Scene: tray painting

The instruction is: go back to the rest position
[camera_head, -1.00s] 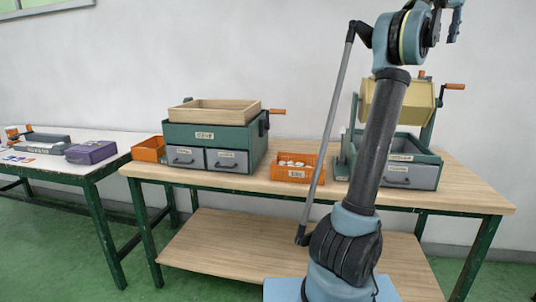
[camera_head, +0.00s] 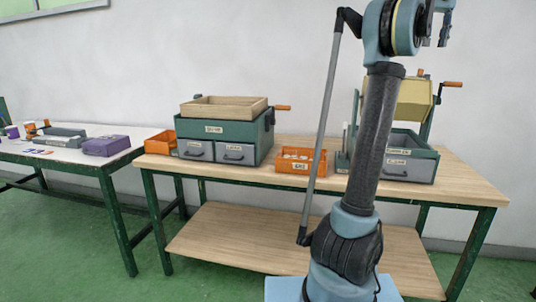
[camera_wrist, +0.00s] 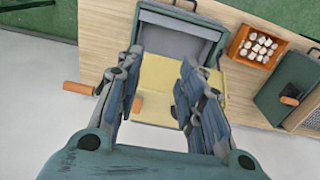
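My gripper (camera_head: 440,28) shows at the top right of the head view, raised above the bench and partly cut by the frame edge. In the wrist view my gripper (camera_wrist: 162,68) has its two fingers spread apart with nothing between them. Behind the gap, a yellow bin (camera_wrist: 160,85) with an orange handle shows, away from the fingers. The same yellow bin (camera_head: 415,100) stands on the right of the bench in the head view, partly hidden by my arm.
A wooden bench (camera_head: 480,190) holds a green drawer unit with a wooden tray (camera_head: 225,107), orange bins (camera_head: 300,160) and a green-grey drawer unit (camera_head: 410,168). A white table (camera_head: 60,155) with a purple box (camera_head: 105,146) stands left. Green floor lies in front.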

